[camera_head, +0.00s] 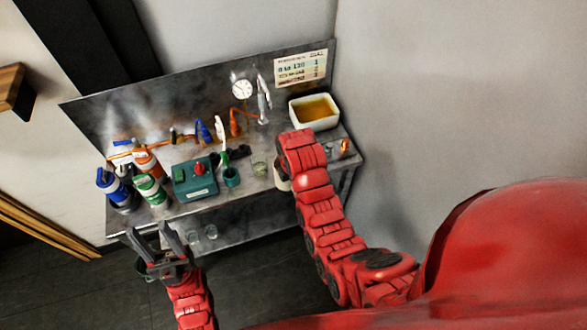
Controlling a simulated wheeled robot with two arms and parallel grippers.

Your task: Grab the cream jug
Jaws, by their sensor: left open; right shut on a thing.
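The cream jug (282,182) shows as a small pale strip at the bench's front right, mostly hidden behind my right wrist. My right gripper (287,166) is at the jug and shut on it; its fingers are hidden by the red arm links. I cannot tell whether the jug touches the bench. My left gripper (152,234) is open and empty, with its dark fingers spread in front of the bench's left end.
The metal bench (240,200) carries a teal box with a red knob (195,180), several bottles at left, a green cup (231,177), a glass (260,168) and a white tray of amber liquid (314,112). Glasses stand on the lower shelf (255,215). A wall stands at right.

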